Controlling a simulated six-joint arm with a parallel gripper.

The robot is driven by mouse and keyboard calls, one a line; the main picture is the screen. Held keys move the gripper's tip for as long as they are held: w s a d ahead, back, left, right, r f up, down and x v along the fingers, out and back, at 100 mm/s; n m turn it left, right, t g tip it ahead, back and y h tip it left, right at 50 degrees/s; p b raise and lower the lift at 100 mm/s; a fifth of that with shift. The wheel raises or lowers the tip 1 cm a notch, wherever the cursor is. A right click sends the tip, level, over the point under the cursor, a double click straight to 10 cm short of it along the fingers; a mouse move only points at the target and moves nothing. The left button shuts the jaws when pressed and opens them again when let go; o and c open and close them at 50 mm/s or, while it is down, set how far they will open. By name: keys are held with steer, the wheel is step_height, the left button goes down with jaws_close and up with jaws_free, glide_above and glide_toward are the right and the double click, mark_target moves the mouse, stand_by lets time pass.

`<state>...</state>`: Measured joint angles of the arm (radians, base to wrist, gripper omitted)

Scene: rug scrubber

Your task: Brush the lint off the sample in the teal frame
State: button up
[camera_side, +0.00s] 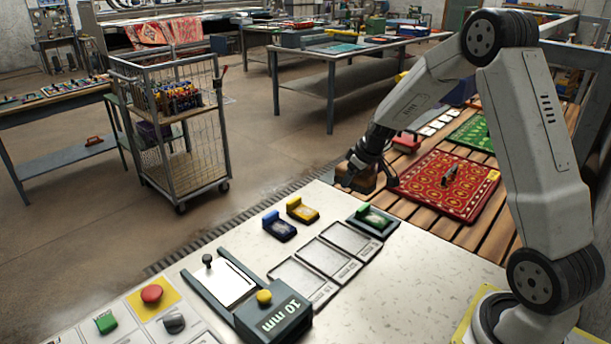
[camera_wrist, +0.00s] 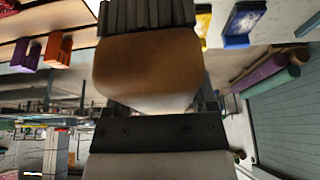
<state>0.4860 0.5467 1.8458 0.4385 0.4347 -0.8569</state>
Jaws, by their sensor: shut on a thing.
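My gripper (camera_side: 366,172) is above the far edge of the pale worktop, shut on a brown wooden block that looks like a brush (camera_wrist: 148,70). Lint on the sample is too small to make out.
Empty outlined slots (camera_side: 325,257) are in front. A red rug (camera_side: 445,184) lies on wooden slats at right.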

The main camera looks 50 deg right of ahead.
mark_target(377, 182)
steer(key=shift+s+d+n, duration=0.1)
steer(key=shift+n, duration=0.3)
steer(key=n+y, duration=0.1)
steer(key=s+n, duration=0.1)
steer(key=n, duration=0.1)
steer(key=shift+d+f+n+y, duration=0.15)
steer(key=shift+f+n+y, duration=0.15)
steer(key=shift+f+y, duration=0.1)
steer(key=n, duration=0.1)
steer(key=n+y, duration=0.1)
steer(key=s+n+g, duration=0.1)
steer(key=n, duration=0.1)
steer(key=shift+s+d+f, duration=0.1)
steer(key=shift+d+f, duration=0.15)
steer(key=n, duration=0.1)
steer(key=s+n+g+y, duration=0.1)
steer(key=n, duration=0.3)
steer(key=shift+s+d+f+g, duration=0.1)
steer(key=shift+s+d+g, duration=0.15)
steer(key=shift+s+g, duration=0.15)
steer(key=n, duration=0.1)
steer(key=s+n+g, duration=0.1)
steer(key=n, duration=0.2)
steer(key=shift+s+d+n+g+y, duration=0.25)
steer(key=shift+s+n+g+y, duration=0.05)
steer(key=shift+y, duration=0.1)
steer(key=shift+f, duration=2.5)
steer(key=shift+f, duration=0.1)
steer(key=shift+f, duration=1.75)
